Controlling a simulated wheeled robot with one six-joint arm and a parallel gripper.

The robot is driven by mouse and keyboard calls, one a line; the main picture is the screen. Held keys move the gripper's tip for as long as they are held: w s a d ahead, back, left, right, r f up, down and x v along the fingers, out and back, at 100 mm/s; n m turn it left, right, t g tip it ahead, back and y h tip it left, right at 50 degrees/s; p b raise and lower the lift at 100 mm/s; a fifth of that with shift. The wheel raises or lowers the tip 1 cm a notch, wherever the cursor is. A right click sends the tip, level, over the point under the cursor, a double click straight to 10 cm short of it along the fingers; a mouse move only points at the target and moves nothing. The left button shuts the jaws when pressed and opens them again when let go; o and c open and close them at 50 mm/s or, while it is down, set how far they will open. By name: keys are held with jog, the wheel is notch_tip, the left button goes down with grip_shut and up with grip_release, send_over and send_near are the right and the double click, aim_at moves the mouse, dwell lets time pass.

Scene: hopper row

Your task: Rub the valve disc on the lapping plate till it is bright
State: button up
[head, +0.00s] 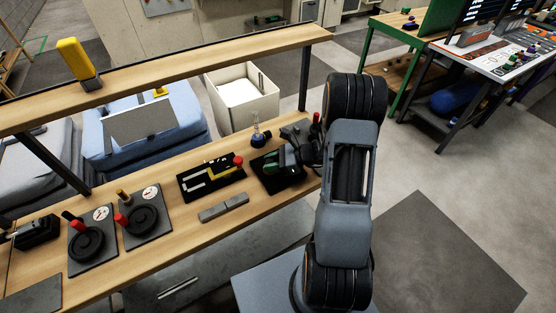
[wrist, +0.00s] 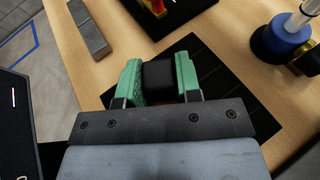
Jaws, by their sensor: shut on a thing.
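My gripper (head: 279,167) is low over the right part of the wooden bench in the head view. In the wrist view its green fingers (wrist: 158,82) are shut on a black block-like grip (wrist: 158,74), which I take to be the handle of the valve disc. The disc's face is hidden below it, so I cannot see how bright it is. The dark lapping plate (wrist: 213,72), with thin lines across it, lies under the gripper; its edge also shows in the head view (head: 257,165). I cannot tell whether the disc touches the plate.
A blue-based bottle (wrist: 283,42) stands close beside the plate. A black slotted panel (head: 211,178) with a red knob is left of the plate. Two dial panels (head: 143,220) stand farther left. A raised shelf (head: 170,72) runs behind.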

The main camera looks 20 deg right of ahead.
jog(key=shift+a, duration=0.35)
jog(key=shift+r+p, duration=2.3)
jog(key=shift+r, duration=0.7)
